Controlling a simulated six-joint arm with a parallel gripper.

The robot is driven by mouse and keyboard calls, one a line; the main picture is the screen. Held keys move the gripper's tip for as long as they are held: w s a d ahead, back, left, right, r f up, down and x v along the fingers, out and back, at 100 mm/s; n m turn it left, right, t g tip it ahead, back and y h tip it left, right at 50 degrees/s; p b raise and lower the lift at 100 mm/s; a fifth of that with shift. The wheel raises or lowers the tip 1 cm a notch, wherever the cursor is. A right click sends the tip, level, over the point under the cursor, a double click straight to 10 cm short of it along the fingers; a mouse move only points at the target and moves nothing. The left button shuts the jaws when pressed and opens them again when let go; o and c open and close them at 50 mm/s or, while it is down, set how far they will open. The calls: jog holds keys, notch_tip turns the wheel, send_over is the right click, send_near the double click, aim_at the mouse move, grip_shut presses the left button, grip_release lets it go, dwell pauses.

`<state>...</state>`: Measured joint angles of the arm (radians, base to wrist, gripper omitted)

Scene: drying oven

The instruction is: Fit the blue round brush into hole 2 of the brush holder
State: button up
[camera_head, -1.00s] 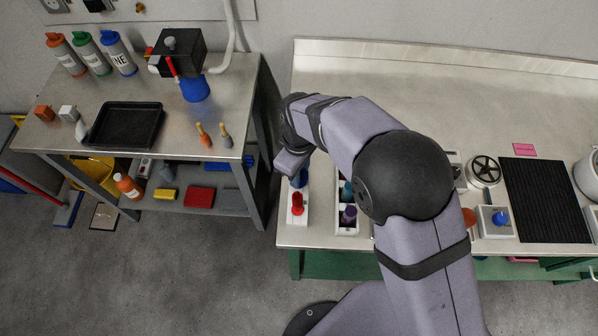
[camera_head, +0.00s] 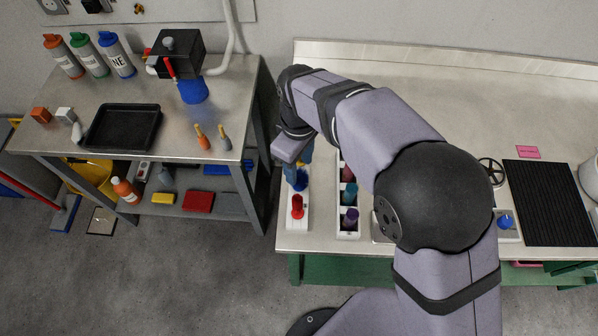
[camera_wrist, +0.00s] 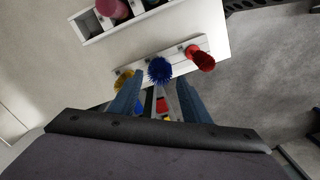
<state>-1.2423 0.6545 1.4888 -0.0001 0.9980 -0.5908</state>
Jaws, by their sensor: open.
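The white brush holder (camera_head: 298,219) lies at the left end of the right-hand bench. It also shows in the wrist view (camera_wrist: 178,50). The blue round brush (camera_head: 297,180) is at the holder's middle place, between a yellow brush (camera_wrist: 124,80) and a red brush (camera_wrist: 201,58). In the wrist view the blue brush (camera_wrist: 159,70) shows bristles towards the camera and looks upright. My gripper (camera_wrist: 157,88) is open, its two blue-grey fingers on either side of the blue brush with visible gaps. The hole under the brush is hidden.
A white rack (camera_head: 347,235) with teal, maroon and purple bottles stands just right of the holder. The bench's front edge is close. A second table (camera_head: 60,140) with a black tray (camera_head: 124,127) stands left across a gap.

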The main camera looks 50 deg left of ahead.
jog(key=shift+r, duration=0.7)
jog(key=w+d+r+m, duration=0.1)
jog(key=w+d+m, duration=0.5)
jog(key=d, duration=0.6)
jog(key=w+d+r+m, duration=0.1)
jog(key=w+d+m, duration=0.3)
jog(key=w+d, duration=0.6)
jog(key=s+d+f+m, duration=0.1)
jog(key=s+d+m, duration=0.3)
jog(key=d, duration=0.8)
jog(key=s+d+f+m, duration=0.1)
jog(key=s+d+m, duration=0.4)
jog(key=d, duration=0.6)
jog(key=shift+s+d+f+m, duration=0.15)
jog(key=shift+s+d+m, duration=0.2)
jog(key=shift+m, duration=0.65)
